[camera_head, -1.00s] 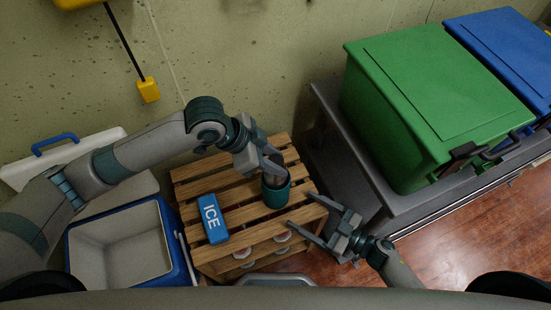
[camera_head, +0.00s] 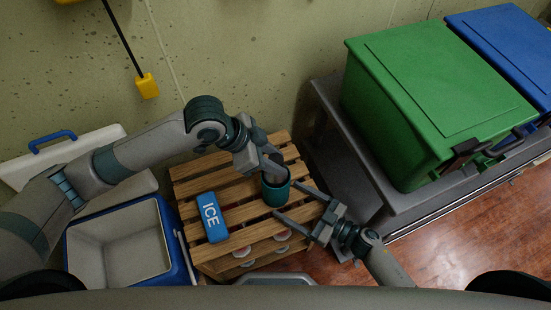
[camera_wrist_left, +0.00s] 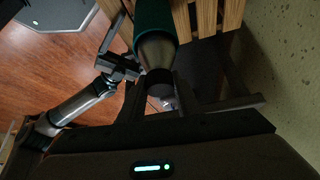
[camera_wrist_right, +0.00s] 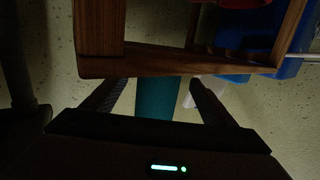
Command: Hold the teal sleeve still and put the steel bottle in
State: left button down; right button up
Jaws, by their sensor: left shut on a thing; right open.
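The teal sleeve (camera_head: 276,193) stands at the right front part of the wooden crate top. My left gripper (camera_head: 272,168) is above it, shut on the dark cap of the steel bottle (camera_wrist_left: 157,50). In the left wrist view the bottle's lower part is hidden inside the sleeve (camera_wrist_left: 153,18); how deep it reaches is hidden. My right gripper (camera_head: 288,198) is open, its fingers pointing at the sleeve from the right. In the right wrist view the sleeve (camera_wrist_right: 157,98) shows between the two spread fingers; I cannot tell whether they touch it.
A blue ICE pack (camera_head: 212,217) lies on the slatted crate (camera_head: 190,172), left of the sleeve. An open blue cooler (camera_head: 68,246) stands at the left. A green bin (camera_head: 430,100) and a blue bin (camera_head: 505,50) stand on a grey platform at the right.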

pick_arm(q)
jog(key=shift+r, duration=0.2)
pick_arm(e)
jog(key=shift+x, duration=2.55)
jog(key=c, duration=0.7)
pick_arm(q)
jog(key=shift+d, duration=0.1)
jog(key=shift+f, duration=0.1)
jog(key=shift+f, duration=0.75)
jog(key=c, duration=1.2)
grip_release()
jog(key=shift+f, duration=0.1)
